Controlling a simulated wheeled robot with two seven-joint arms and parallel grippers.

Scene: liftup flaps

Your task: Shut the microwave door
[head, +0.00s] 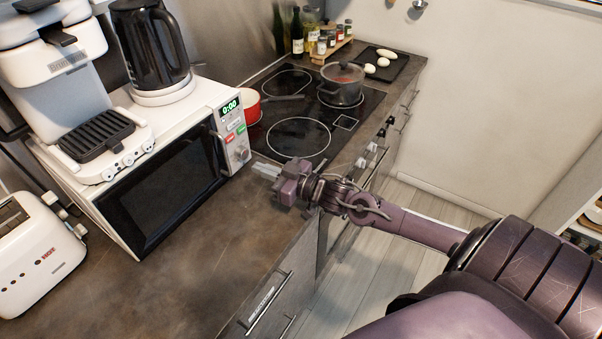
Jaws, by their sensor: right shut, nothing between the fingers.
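The white microwave (243,152) stands on the counter at the left. Its dark-glass door (165,187) looks flush with the front, with no gap that I can make out. The door handle (217,152) is at the door's right edge, beside the control panel with a green 0:00 display. My right gripper (266,169) is shut and empty, above the counter's front edge, just right of the control panel. It appears apart from the microwave. My left gripper is out of view.
A coffee machine (58,75) and a black kettle (150,45) stand on the microwave. A toaster (35,255) is at the lower left. The hob (310,118) behind my gripper holds a red pan (250,106) and a lidded pot (341,84). The counter before the door is clear.

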